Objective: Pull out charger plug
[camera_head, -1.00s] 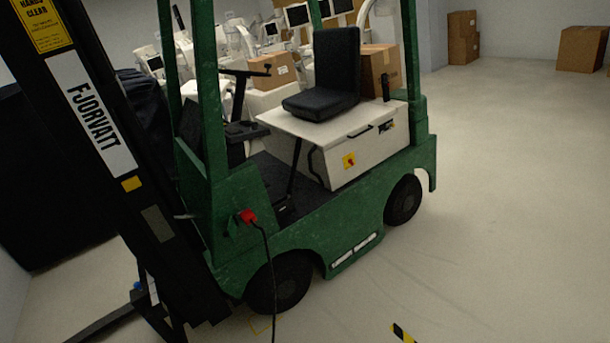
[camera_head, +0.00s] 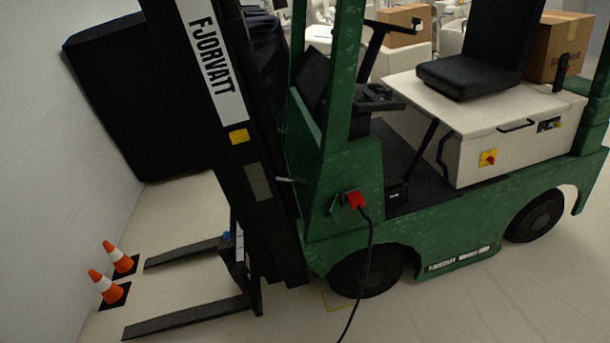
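A red charger plug (camera_head: 355,200) sits in the side of a green forklift (camera_head: 455,226), low on the front panel behind the mast. A black cable (camera_head: 366,258) hangs from the plug and runs down to the floor, leaving the bottom edge of the view. The plug appears seated against the panel. My gripper is not in view.
The forklift's black mast (camera_head: 262,215) and forks (camera_head: 190,316) stand at the left. Two orange-white cones (camera_head: 108,287) stand by the left wall. A big black panel (camera_head: 140,100) leans behind. Floor at the lower right is clear.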

